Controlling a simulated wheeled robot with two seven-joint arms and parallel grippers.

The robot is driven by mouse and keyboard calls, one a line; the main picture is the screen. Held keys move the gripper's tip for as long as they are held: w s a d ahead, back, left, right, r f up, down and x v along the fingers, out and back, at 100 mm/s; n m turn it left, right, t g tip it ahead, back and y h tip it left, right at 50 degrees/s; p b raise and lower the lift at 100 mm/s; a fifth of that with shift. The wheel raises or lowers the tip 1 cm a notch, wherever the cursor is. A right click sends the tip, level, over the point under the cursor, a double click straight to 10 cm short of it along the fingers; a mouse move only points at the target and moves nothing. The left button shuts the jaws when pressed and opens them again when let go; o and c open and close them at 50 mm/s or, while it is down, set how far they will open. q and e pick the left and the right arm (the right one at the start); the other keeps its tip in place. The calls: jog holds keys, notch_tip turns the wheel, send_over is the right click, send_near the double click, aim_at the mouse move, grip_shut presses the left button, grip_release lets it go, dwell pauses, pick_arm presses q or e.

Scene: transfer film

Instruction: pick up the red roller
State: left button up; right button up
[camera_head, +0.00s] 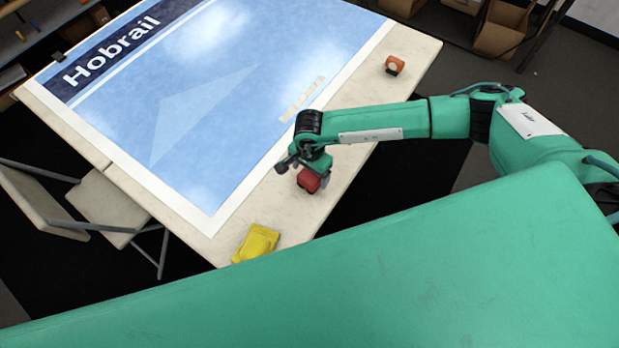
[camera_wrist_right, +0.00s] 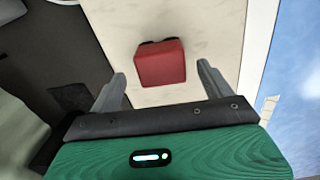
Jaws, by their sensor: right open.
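The red roller (camera_head: 309,180) is a small red block near the table's front edge, just under my right gripper (camera_head: 302,162) in the head view. In the right wrist view the red roller (camera_wrist_right: 160,63) lies on the pale tabletop, ahead of and between the two fingers. My right gripper (camera_wrist_right: 162,85) is open, with nothing between its fingertips. The fingers do not touch the roller in the wrist view. My left gripper is not in view.
A large blue sheet (camera_head: 190,110) lettered "Hobrail" covers most of the table (camera_head: 345,160). A yellow cloth-like item (camera_head: 257,242) lies at the near corner. An orange object (camera_head: 394,65) sits at the right edge. A folding chair (camera_head: 115,205) stands at the left.

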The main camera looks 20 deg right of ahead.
aim_at(309, 176)
jog(key=shift+f+p, duration=0.35)
jog(key=shift+f, duration=0.05)
notch_tip(309, 176, down, 3)
jog(key=shift+f+p, duration=0.1)
jog(key=shift+p, duration=0.55)
jog(key=shift+f, duration=0.4)
jog(key=c, duration=1.1)
jog(key=shift+c, duration=0.2)
jog(key=shift+r, duration=0.1)
notch_tip(309, 176, up, 20)
jog(key=b, duration=0.5)
